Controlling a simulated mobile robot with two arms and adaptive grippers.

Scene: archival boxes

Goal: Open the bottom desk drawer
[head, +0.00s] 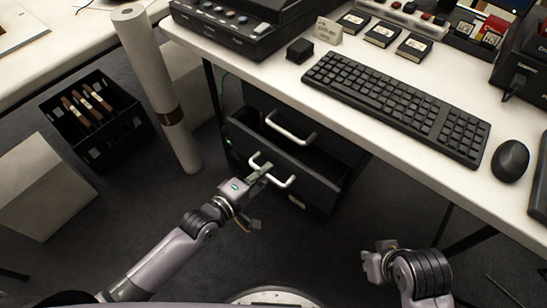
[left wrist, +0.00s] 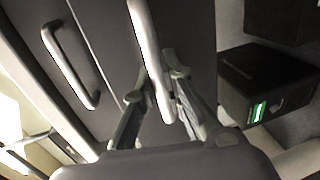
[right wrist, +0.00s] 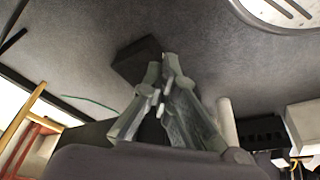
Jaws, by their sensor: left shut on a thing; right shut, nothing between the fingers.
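The dark drawer unit stands under the white desk, with an upper drawer handle (head: 291,130) and a bottom drawer handle (head: 286,183). The bottom drawer (head: 318,189) sticks out past the upper front, with a dark gap showing behind its front edge. My left gripper (head: 261,174) is shut on the bottom handle, near its left part. The left wrist view shows the bottom handle (left wrist: 146,40) between the fingers and the upper handle (left wrist: 70,66) apart from them. My right gripper (head: 376,256) is shut and empty, low over the floor; its fingertips meet in the right wrist view (right wrist: 164,75).
A tall pale roll (head: 155,85) stands left of the drawers. A black crate (head: 98,120) with folders and a pale box (head: 40,190) are on the floor further left. The desk (head: 255,62) bears a keyboard (head: 398,105) and mouse (head: 510,161). Floor before the drawers is clear.

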